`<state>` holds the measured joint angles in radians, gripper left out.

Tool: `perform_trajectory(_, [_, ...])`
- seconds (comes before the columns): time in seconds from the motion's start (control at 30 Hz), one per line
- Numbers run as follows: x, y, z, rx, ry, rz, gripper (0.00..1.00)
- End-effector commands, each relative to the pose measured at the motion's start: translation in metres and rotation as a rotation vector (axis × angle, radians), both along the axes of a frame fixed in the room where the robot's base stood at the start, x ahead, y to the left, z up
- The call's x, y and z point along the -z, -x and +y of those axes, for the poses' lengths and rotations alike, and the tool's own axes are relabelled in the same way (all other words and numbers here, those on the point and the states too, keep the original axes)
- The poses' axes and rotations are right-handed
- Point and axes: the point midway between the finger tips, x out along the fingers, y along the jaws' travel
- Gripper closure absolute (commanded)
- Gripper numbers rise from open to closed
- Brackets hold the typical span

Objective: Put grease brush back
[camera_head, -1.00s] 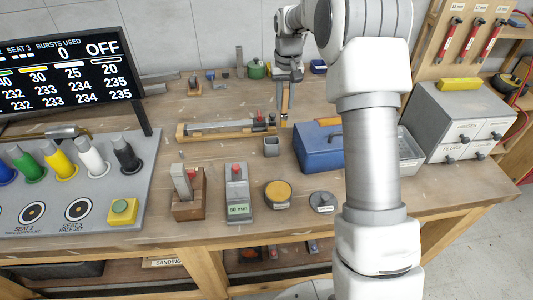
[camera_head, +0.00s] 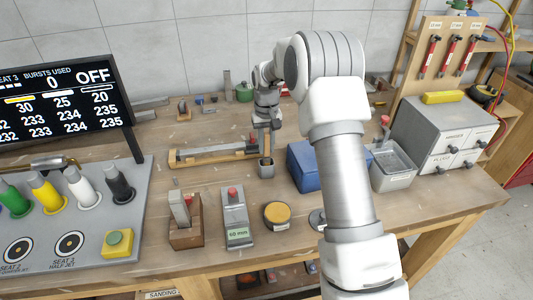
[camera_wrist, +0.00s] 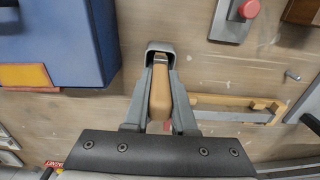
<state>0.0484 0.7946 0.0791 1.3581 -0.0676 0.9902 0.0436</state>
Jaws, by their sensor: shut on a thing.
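The grease brush (camera_wrist: 160,97) has a tan wooden handle and is upright between my fingers. My gripper (camera_head: 265,133) is shut on this handle, and the two grey fingers also show in the wrist view (camera_wrist: 160,82). The small square grey cup (camera_head: 266,169) stands on the bench directly below my gripper. In the wrist view the brush's lower end reaches into the mouth of the cup (camera_wrist: 162,46). The bristles are hidden, and I cannot tell whether they touch the bottom.
A blue box (camera_head: 301,168) stands close right of the cup. A wooden rail fixture (camera_head: 210,156) lies close on its left. A grey tray (camera_head: 393,172) stands farther right. A yellow-topped round tin (camera_head: 277,214) and a red-knobbed block (camera_head: 235,215) stand in front.

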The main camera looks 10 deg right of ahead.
Motion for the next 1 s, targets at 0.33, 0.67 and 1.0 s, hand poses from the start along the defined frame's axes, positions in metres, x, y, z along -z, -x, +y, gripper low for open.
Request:
perform_trajectory(0.33, [0.03,0.0,0.0,0.0,0.0,0.001,1.0])
perform_trajectory(0.67, [0.033,0.0,0.0,0.0,0.0,0.001,0.59])
perform_trajectory(1.0, [0.032,0.0,0.0,0.001,0.0,0.001,0.46])
